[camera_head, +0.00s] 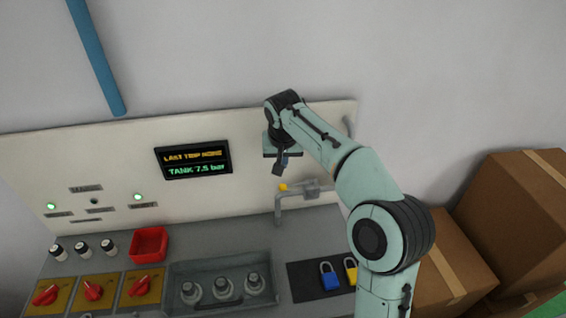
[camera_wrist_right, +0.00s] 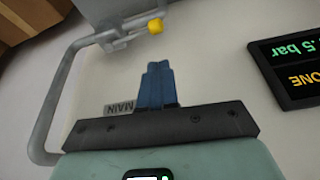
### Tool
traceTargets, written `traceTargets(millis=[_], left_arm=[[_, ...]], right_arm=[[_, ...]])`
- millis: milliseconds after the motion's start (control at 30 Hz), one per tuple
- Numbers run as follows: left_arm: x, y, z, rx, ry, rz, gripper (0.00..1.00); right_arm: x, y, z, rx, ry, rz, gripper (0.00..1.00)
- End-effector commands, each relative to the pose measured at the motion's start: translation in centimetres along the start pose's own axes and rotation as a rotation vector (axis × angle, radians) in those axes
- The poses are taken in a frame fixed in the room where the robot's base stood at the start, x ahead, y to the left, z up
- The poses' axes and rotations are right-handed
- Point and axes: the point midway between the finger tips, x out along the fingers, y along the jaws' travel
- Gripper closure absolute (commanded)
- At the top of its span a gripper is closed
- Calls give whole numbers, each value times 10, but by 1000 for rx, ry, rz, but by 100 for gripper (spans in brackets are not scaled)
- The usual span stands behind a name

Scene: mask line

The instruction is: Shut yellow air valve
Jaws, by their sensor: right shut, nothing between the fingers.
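The yellow air valve end (camera_head: 283,187) sits at the left of a grey valve body (camera_head: 312,189) on a bent grey pipe (camera_head: 278,212), low on the pale panel. In the right wrist view the yellow end (camera_wrist_right: 155,25) is a small cap on a grey lever, just beyond my fingertips. My right gripper (camera_head: 277,170) is in front of the panel, just above the yellow end. Its blue fingers (camera_wrist_right: 157,68) are together with nothing between them, and a gap shows between them and the yellow cap. My left gripper is not in view.
A display (camera_head: 193,159) reads TANK 7.5 bar. A MAIN label (camera_wrist_right: 118,107) is beside the fingers. Below are a blue padlock (camera_head: 329,277), a yellow padlock (camera_head: 350,271), a red bin (camera_head: 149,244) and red knobs (camera_head: 93,290). Cardboard boxes (camera_head: 515,215) stand at right.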

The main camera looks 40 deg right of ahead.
Motion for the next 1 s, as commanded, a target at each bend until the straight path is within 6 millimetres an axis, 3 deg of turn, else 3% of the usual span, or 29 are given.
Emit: traceTargets(millis=[167, 500, 700, 1000], left_arm=[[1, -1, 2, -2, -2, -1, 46], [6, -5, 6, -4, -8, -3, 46], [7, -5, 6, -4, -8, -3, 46], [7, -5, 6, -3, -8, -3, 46]], right_arm=[[5, 2, 0, 4, 0, 3, 100], [64, 2, 0, 4, -2, 4, 100], [90, 2, 0, 4, 0, 3, 100], [98, 1, -1, 4, 2, 1, 100]])
